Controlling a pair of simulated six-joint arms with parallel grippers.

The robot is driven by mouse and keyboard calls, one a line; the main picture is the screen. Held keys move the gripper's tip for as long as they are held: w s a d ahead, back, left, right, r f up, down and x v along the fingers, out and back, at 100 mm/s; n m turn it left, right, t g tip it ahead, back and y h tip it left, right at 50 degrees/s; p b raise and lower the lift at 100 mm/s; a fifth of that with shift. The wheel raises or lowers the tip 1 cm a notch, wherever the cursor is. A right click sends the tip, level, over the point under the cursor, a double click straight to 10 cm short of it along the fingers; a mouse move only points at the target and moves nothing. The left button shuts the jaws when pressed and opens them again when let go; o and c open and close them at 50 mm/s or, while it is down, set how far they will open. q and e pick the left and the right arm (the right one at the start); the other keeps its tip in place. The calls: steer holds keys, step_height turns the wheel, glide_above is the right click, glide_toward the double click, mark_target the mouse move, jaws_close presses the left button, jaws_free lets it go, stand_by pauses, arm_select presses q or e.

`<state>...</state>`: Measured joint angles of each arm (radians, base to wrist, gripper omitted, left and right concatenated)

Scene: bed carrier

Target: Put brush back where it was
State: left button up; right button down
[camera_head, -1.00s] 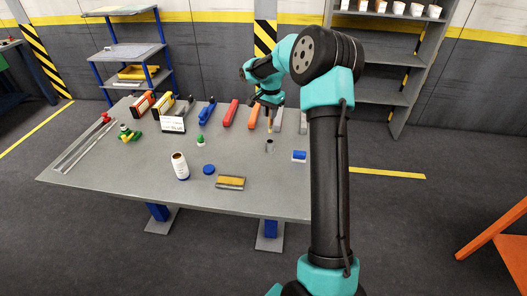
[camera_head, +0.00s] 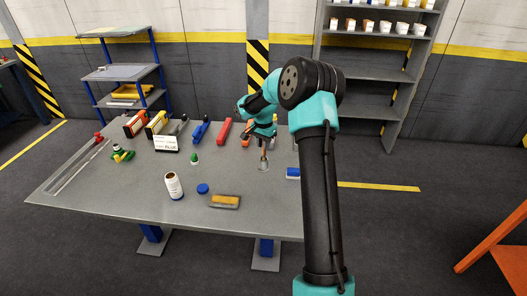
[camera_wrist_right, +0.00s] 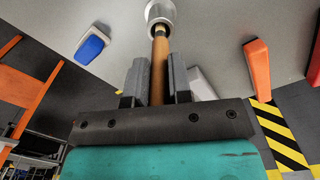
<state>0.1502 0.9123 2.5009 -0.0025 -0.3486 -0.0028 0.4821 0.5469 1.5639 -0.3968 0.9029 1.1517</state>
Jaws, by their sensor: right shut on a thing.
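The brush (camera_head: 263,151) shows as a thin wooden handle hanging down from my right gripper (camera_head: 264,138), above the right part of the table. In the right wrist view the handle (camera_wrist_right: 159,62) runs between the two fingers of my gripper (camera_wrist_right: 157,88), which is shut on it. The handle's far end reaches the mouth of a small grey metal cup (camera_wrist_right: 160,12) and appears to enter it; how deep is unclear. The cup (camera_head: 263,166) stands upright on the table. Bristles are not visible. My left gripper is not in view.
A blue-and-white block (camera_head: 293,173) lies just right of the cup. A white bottle (camera_head: 173,186), a blue lid (camera_head: 202,188) and a yellow-topped block (camera_head: 225,201) stand nearer the front. Several coloured tools line the back of the table (camera_head: 100,190).

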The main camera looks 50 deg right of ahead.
mark_target(263, 155)
steer(key=shift+f, duration=0.1)
steer(key=shift+f, duration=1.8)
steer(key=c, duration=1)
jaws_free()
steer(key=shift+f, duration=0.1)
steer(key=shift+c, duration=0.2)
step_height(263, 155, up, 12)
steer(key=shift+r, duration=0.15)
